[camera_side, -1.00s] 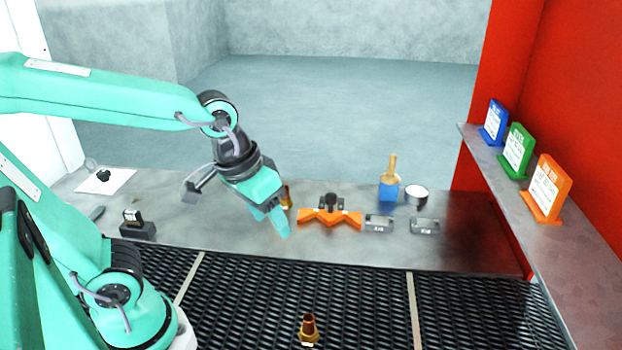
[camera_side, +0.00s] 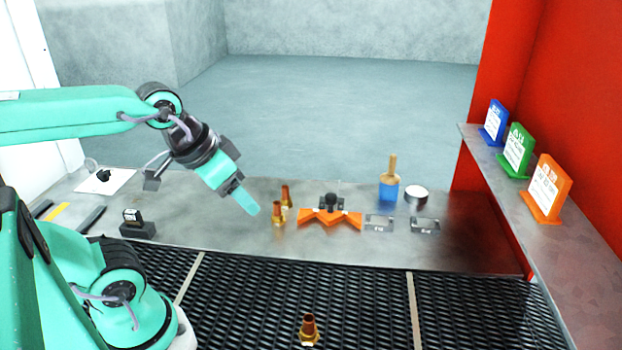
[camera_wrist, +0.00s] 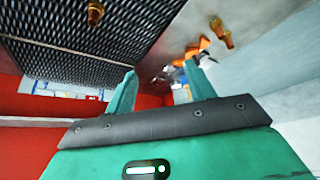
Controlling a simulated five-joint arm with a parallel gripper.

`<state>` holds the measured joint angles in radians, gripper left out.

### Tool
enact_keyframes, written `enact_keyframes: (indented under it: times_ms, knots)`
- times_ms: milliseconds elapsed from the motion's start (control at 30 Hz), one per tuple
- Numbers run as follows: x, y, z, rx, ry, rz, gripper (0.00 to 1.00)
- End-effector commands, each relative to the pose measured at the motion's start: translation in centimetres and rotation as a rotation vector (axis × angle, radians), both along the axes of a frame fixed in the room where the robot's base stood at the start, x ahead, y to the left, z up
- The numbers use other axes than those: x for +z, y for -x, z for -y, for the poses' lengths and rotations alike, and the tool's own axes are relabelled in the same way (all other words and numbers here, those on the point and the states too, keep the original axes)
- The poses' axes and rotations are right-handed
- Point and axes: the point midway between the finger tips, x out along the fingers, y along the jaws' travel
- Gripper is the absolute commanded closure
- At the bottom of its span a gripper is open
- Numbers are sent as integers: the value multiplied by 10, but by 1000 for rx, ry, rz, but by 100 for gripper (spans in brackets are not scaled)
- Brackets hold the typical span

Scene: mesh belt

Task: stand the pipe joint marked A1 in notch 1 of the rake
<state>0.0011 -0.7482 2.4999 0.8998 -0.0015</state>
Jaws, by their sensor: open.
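Two brass-coloured pipe joints stand upright on the metal shelf left of the orange rake (camera_side: 330,218): a nearer one (camera_side: 278,214) and one behind it (camera_side: 286,195). A third pipe joint (camera_side: 309,330) stands on the mesh belt. I cannot read any marking, so I cannot tell which is A1. In the wrist view, one joint (camera_wrist: 221,33) shows beside the rake (camera_wrist: 193,51) and another (camera_wrist: 95,13) over the belt. My gripper (camera_side: 248,204) is open and empty, above and left of the shelf joints. The rake's notch numbers are not legible.
Two small grey plates (camera_side: 379,223) lie right of the rake. Behind them are a blue pot with a brush (camera_side: 389,190) and a round tin (camera_side: 416,195). A dark block (camera_side: 137,226) sits at left. Coloured signs (camera_side: 545,188) stand on the right ledge. The belt is mostly clear.

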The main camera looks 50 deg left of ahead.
Motion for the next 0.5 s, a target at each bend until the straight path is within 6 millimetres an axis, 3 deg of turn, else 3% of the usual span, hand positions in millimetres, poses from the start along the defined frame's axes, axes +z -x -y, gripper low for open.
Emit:
enact_keyframes:
  times_ms: [267,500]
  knots:
    - [-10,-10,12,7,29,-51,46]
    - [-34,-27,41,35,72,-159,46]
